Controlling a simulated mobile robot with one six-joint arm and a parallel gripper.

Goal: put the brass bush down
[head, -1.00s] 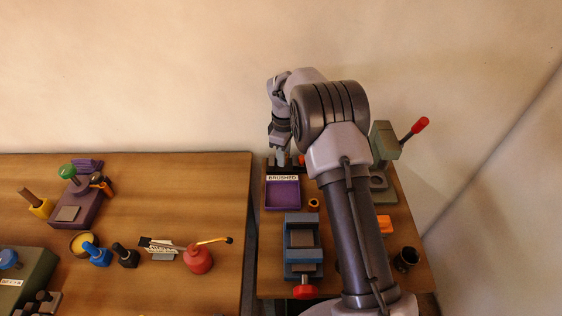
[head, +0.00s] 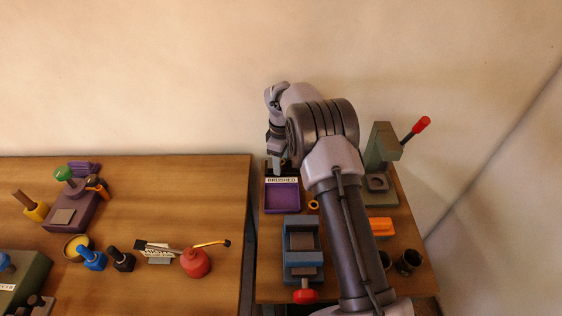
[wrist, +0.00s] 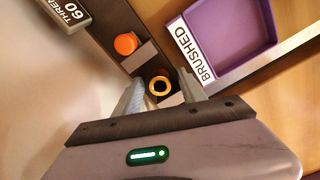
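The brass bush (wrist: 160,86) shows in the wrist view as a yellow ring with a dark hole. It lies between the two fingertips of my gripper (wrist: 162,84), close to the left finger, with a gap towards the right finger. The fingers stand apart, so the gripper looks open around it. Whether the bush rests on the dark rack below cannot be told for sure. In the head view my gripper (head: 276,164) points down at the back of the bench, behind the purple tray; the bush in it is hidden there.
The purple tray (head: 282,209) marked BRUSHED lies just in front. An orange cap (wrist: 126,44) stands on the rack nearby. A blue vise (head: 303,263) and a green lever press (head: 382,150) flank the arm.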

